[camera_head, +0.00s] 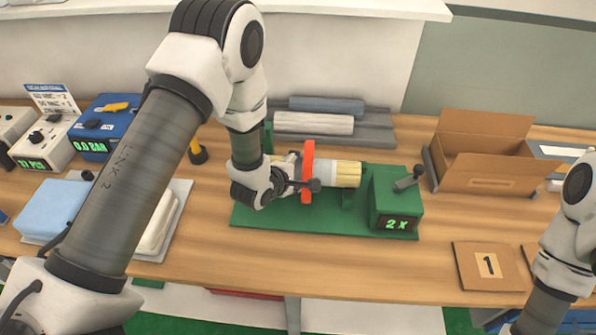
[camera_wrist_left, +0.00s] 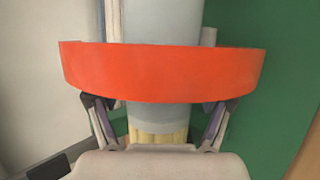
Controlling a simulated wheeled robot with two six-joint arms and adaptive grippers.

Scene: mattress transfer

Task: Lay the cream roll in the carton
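A roll with a cream-yellow part (camera_head: 347,173) lies across the green machine (camera_head: 290,222); in the wrist view it looks pale grey, with a cream band (camera_wrist_left: 158,136) near the palm. An orange-red ring (camera_head: 308,171) stands around it and also shows in the left wrist view (camera_wrist_left: 160,72). My left gripper (camera_head: 304,184) is at the ring. Its fingers (camera_wrist_left: 160,101) are spread on either side of the roll, close to the ring; contact is unclear. The open carton (camera_head: 490,183) stands at the right. My right gripper is out of view.
A pale roll (camera_head: 313,123) and a dark grey roll (camera_head: 327,104) lie on a grey rack (camera_head: 375,132) behind. The machine's box (camera_head: 396,195) reads "2 X". A board marked 1 (camera_head: 472,272) lies before the carton. Blue and white pads (camera_head: 50,208) lie at left.

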